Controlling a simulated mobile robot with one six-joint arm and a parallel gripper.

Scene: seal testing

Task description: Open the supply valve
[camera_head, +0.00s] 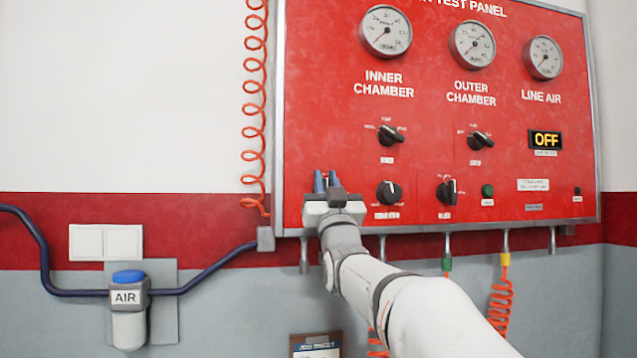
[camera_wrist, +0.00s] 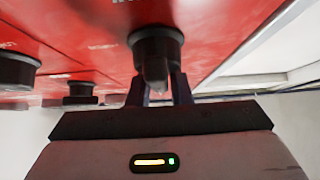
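The red test panel (camera_head: 440,110) fills the right of the head view. My gripper (camera_head: 326,183) is at its lower left, with two blue fingers against the panel face. In the wrist view a black knob (camera_wrist: 155,50) stands at the tips of my gripper (camera_wrist: 160,85), its narrow ridge between the two fingers. The fingers are a small distance apart; I cannot tell whether they press on the ridge. My gripper mostly hides this knob and its label in the head view, so I cannot read whether it is the supply valve.
Several other black knobs, including one close to the right of my gripper (camera_head: 388,192), sit on the panel. Gauges (camera_head: 386,31) line the top. The display (camera_head: 545,139) reads OFF. An AIR unit (camera_head: 128,305) and a coiled red hose (camera_head: 254,110) are to the left.

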